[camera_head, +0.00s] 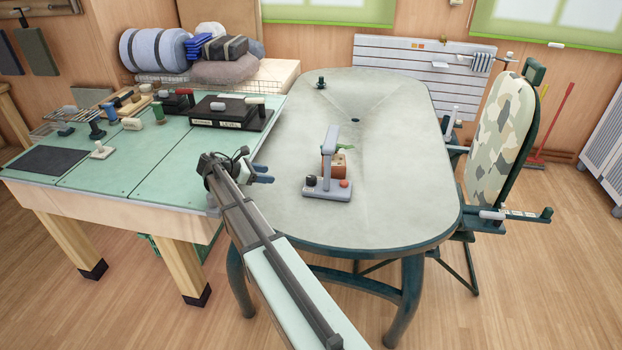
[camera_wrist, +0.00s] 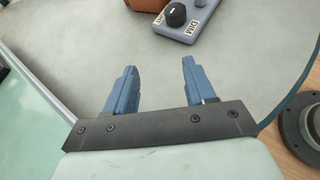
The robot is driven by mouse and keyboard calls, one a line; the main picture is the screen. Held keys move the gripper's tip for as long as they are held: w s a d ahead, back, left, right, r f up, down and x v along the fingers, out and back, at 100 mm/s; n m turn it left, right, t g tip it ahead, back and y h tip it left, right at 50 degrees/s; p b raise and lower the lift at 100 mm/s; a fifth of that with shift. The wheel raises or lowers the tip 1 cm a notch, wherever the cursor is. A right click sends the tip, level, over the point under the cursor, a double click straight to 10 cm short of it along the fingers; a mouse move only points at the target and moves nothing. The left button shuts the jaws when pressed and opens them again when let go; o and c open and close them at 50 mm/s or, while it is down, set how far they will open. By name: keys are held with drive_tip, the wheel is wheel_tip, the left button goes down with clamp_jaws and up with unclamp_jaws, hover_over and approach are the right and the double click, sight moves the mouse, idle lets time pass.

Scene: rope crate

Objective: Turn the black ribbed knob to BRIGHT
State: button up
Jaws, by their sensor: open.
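The black ribbed knob (camera_head: 311,180) sits on the left end of a grey-blue lamp base (camera_head: 326,193) on the oval table. In the wrist view the knob (camera_wrist: 176,14) is at the top, on the blue-grey base (camera_wrist: 208,20). A white label reading DIM (camera_wrist: 187,28) lies beside it; another label is partly visible and unreadable. A small pale mark shows on the knob, but its setting is unclear. My gripper (camera_head: 262,174) is open and empty, left of the lamp and apart from the knob. Its two blue fingers (camera_wrist: 159,68) are spread in the wrist view.
The oval table (camera_head: 400,190) is otherwise mostly clear. A green workbench (camera_head: 130,165) with tools and a black box adjoins on the left.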

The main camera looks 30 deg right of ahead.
drive_tip(key=g+h, duration=0.1)
drive_tip(key=g, duration=0.1)
approach(310, 177)
drive_tip(key=shift+m, duration=0.3)
drive_tip(key=x, duration=1)
drive_tip(key=shift+s+d+f, duration=0.1)
drive_tip(key=shift+d, duration=0.1)
drive_tip(key=shift+c, duration=0.4)
drive_tip(key=c, duration=0.6)
